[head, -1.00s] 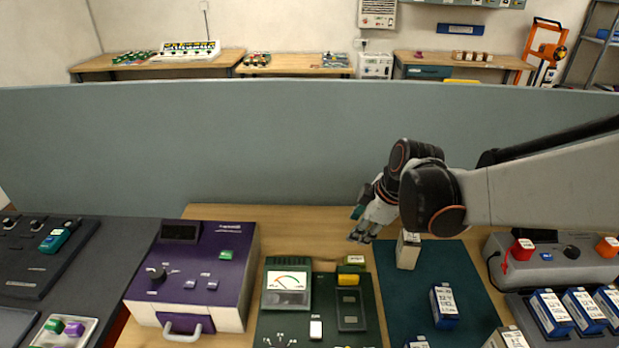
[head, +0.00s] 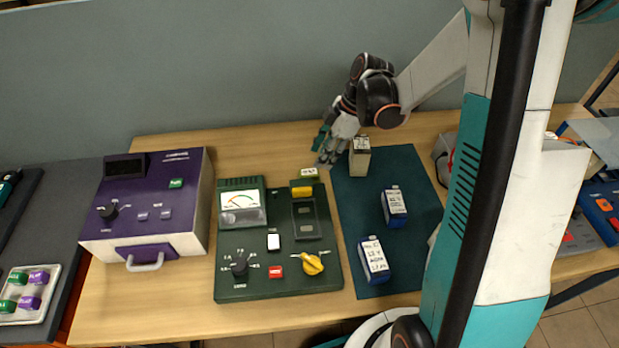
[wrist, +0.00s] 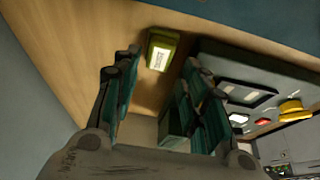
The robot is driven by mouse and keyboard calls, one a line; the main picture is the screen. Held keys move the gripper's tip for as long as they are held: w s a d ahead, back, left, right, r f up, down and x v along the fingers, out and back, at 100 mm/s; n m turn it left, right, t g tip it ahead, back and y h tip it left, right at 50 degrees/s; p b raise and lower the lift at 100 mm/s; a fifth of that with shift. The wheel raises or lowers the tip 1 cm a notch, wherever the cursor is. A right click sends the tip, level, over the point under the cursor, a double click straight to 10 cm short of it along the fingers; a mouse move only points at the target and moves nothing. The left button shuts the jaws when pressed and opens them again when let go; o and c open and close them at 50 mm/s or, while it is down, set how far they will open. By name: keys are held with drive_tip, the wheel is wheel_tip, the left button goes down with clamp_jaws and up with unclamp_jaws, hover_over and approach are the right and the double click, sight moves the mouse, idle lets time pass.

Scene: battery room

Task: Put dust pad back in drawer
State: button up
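A small olive-yellow block with a pale label (head: 309,173), possibly the dust pad, lies on the wooden table behind the green meter panel. It also shows in the wrist view (wrist: 161,50), ahead of my fingers and apart from them. The purple unit (head: 190,200) at the left has a drawer (head: 146,251) with a grey handle (head: 146,263) on its front. The drawer looks shut; its inside is hidden. My gripper (head: 327,150) is over the table's back part, beside a beige block. In the wrist view its fingers (wrist: 155,95) are spread, with nothing held between them.
The beige block (head: 359,164) and two blue labelled blocks (head: 395,206) (head: 374,258) stand on the dark teal mat (head: 400,165). The green meter panel (head: 240,285) with knobs lies between mat and purple unit. A grey partition (head: 200,70) stands behind the table.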

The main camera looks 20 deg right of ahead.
sight(311, 172)
drive_tip(key=shift+b+x, duration=1.25)
drive_tip(key=shift+x, duration=2.1)
drive_tip(key=shift+a+r, duration=0.1)
drive_tip(key=shift+r, duration=0.05)
drive_tip(key=c, duration=0.6)
drive_tip(key=shift+c, duration=1.1)
drive_tip(key=shift+r, duration=0.1)
